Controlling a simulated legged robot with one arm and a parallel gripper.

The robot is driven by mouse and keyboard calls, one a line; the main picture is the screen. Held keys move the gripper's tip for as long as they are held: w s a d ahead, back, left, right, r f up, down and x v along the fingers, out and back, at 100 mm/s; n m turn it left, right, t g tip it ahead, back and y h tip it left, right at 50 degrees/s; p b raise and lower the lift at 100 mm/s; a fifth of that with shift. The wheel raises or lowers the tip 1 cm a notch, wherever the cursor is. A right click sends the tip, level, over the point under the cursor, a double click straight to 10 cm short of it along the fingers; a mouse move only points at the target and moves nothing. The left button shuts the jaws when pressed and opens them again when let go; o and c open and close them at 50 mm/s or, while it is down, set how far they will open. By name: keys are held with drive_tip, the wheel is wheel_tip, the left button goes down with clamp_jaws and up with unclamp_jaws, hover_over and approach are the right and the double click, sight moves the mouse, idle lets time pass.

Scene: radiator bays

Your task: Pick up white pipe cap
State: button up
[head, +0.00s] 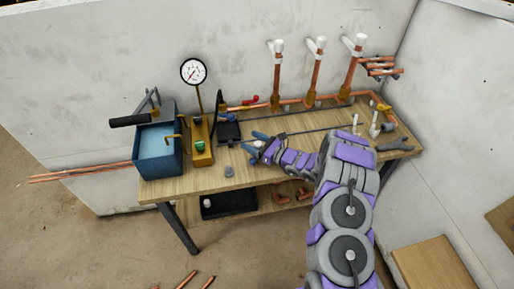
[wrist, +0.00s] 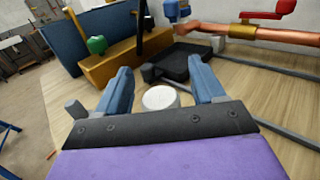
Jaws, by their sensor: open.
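A round white pipe cap (wrist: 160,97) sits on the wooden bench top in the wrist view. My gripper (wrist: 160,88) is open, with one blue finger to the left of the cap and one to the right. The cap's near edge is partly hidden by the gripper's dark front edge. I cannot tell whether either finger touches it. In the head view my gripper (head: 257,142) is low over the middle of the bench, pointing left, and a small pale spot between its fingers is too small to make out clearly.
The workbench (head: 230,180) carries a blue box (head: 158,153), a yellow gauge stand (head: 201,150), a black block (wrist: 188,63) and a grey rod (wrist: 265,70) beyond the cap. Copper pipes with white tops (head: 318,44) rise at the back. A wrench (head: 395,144) lies right.

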drive_tip(key=shift+d, duration=0.25)
drive_tip(key=shift+a, duration=0.25)
drive_tip(key=c, duration=0.8)
drive_tip(key=shift+c, duration=1.1)
drive_tip(key=shift+r, duration=0.1)
